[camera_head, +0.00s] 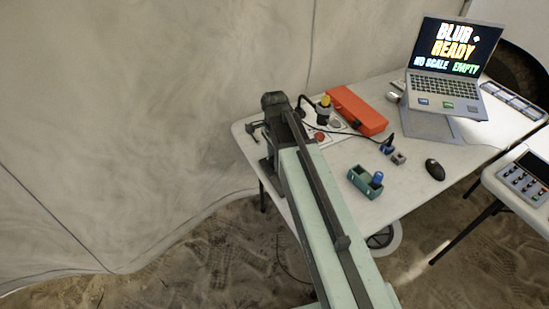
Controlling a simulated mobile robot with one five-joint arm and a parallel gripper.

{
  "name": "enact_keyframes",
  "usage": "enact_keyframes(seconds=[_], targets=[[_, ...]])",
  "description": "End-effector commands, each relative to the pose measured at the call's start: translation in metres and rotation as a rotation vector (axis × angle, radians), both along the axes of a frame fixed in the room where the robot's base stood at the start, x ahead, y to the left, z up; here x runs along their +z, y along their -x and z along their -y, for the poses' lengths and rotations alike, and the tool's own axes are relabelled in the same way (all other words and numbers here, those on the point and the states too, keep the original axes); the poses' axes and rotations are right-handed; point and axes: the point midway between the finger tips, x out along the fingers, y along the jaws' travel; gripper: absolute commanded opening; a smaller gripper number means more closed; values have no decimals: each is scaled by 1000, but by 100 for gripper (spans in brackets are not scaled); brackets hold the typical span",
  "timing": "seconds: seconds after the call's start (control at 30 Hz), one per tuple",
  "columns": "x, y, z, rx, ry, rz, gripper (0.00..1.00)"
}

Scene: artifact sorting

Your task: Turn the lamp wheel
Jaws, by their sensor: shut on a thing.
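My arm reaches from the lower right to the table's (400,178) left end. My gripper (257,130) is a small dark shape beside the arm's dark end, over that left end. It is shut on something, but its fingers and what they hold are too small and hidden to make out. I cannot pick out the lamp wheel; the arm covers part of the table there. Just right of the arm's end are a dark curved stem (301,106), a yellow-topped dark object (323,108) and a red round knob (320,136) on a white plate.
A red-orange box (357,110) lies behind the plate. A teal holder (364,183) with a blue piece, a small grey block (398,158) and a black mouse (434,169) are farther right. A laptop (452,70) stands at the back. A second table (515,185) is at right.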

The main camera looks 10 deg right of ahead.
Motion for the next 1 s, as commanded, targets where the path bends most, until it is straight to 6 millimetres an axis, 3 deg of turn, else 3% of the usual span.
enact_keyframes(seconds=[0.07, 0.1, 0.17, 0.57, 1.0], targets=[[0, 1, -1, 1, -1, -2, 0], [0, 1, -1, 1, -1, -2, 44], [0, 1, -1, 1, -1, -2, 57], [6, 0, 0, 1, 0, 0, 57], [77, 0, 0, 1, -1, -1, 57]])
